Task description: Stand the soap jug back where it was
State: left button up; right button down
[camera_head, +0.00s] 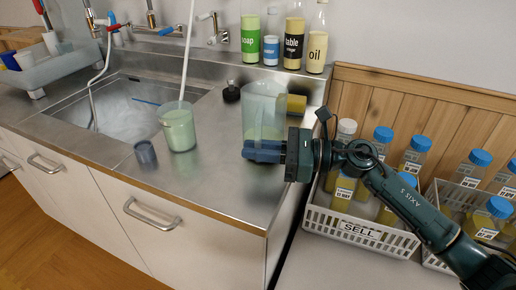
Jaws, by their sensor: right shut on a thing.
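A clear, pale green-tinted jug (264,103) is upright at the right end of the steel counter. My right gripper (263,152) comes in from the right, with its blue fingers across the lower part of the jug, shut on it. The fingers hide part of the jug's bottom, so I cannot tell whether it touches the counter. A green bottle labelled soap (250,40) stands on the back ledge. My left gripper is not in view.
A beaker of pale green liquid (180,132), with a thin white rod or stream in it, and a small dark cup (146,154) stand left of the jug. A black knob (231,93) and a yellow cylinder (297,105) are close by. A crate of bottles (360,229) stands right.

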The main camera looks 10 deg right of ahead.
jog(key=shift+f+b, duration=0.25)
jog(key=shift+b, duration=0.05)
dwell(0.4)
jog(key=c, duration=1.4)
grip_release()
jog(key=shift+o, duration=0.2)
jog(key=shift+f, duration=0.1)
jog(key=shift+d, duration=0.1)
jog(key=b+v, duration=0.5)
jog(key=v, duration=0.2)
jog(key=shift+s+d, duration=0.15)
jog(key=shift+d, duration=0.2)
